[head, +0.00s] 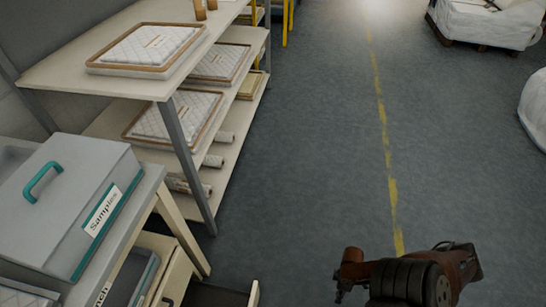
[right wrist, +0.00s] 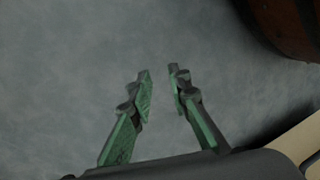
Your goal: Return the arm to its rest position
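My right arm (head: 410,275) shows at the bottom right of the head view, dark and reddish brown, over the grey floor. In the right wrist view, my right gripper (right wrist: 161,80) has its two green-padded fingers apart, with nothing between them. My left arm and left gripper are in neither view.
A grey case labelled "Samples" (head: 75,200) stands on a bench at the left. Behind it a shelf unit (head: 75,75) holds framed quilted panels (head: 150,47) and rolls (head: 213,160). White wrapped goods (head: 485,22) stand far right. The floor (head: 310,170) between is clear.

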